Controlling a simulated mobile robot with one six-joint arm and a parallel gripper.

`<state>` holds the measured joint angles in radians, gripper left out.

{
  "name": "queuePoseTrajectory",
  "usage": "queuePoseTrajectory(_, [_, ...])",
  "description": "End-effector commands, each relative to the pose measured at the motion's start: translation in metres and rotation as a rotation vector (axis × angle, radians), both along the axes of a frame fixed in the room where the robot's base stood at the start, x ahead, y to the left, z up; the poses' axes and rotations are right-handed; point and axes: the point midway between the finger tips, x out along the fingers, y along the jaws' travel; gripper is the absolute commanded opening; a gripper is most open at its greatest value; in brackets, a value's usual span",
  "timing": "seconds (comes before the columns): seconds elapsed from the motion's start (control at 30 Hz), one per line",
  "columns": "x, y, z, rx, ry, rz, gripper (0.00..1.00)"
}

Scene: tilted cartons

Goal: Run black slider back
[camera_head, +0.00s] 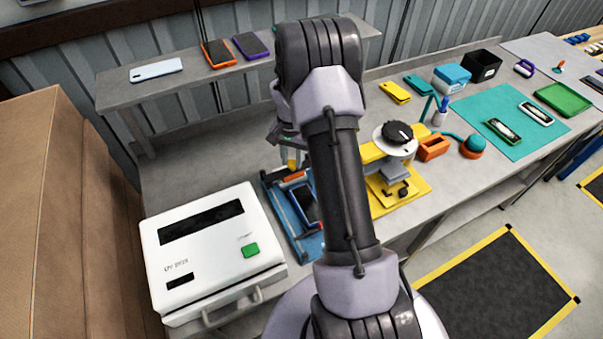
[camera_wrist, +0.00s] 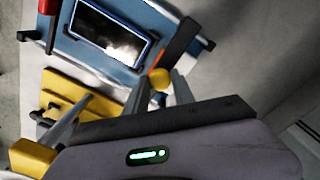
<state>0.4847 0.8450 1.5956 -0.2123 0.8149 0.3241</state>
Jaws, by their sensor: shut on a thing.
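A blue fixture (camera_wrist: 179,12) holds a phone-like piece with a dark screen (camera_wrist: 108,37). In the head view my gripper (camera_head: 289,150) hangs over the fixture's far edge. Black end pieces show on the fixture's right (camera_wrist: 208,44) and left (camera_wrist: 28,35); I cannot tell which part is the black slider.
A white box machine with a green button (camera_head: 251,250) stands left of the fixture. A yellow stand with a dial (camera_head: 398,131) stands close on the right, with an orange block (camera_head: 433,147) beyond it. My arm hides part of the bench.

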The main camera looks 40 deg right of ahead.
Motion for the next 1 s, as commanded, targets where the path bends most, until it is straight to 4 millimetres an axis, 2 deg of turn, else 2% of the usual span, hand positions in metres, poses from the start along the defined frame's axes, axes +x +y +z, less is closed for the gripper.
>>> queuePoseTrajectory(0.2, [0.020, -0.005, 0.000, -0.001, -0.001, 0.000, 0.00])
queuePoseTrajectory(0.6, [0.025, -0.007, 0.001, -0.003, -0.005, 0.001, 0.00])
queuePoseTrajectory(0.63, [0.026, -0.007, 0.001, -0.003, -0.005, 0.001, 0.32])
queuePoseTrajectory(0.73, [0.025, -0.007, 0.001, -0.002, -0.005, 0.001, 0.52])
queuePoseTrajectory(1.0, [0.024, -0.006, 0.000, 0.000, -0.001, 0.001, 0.52])
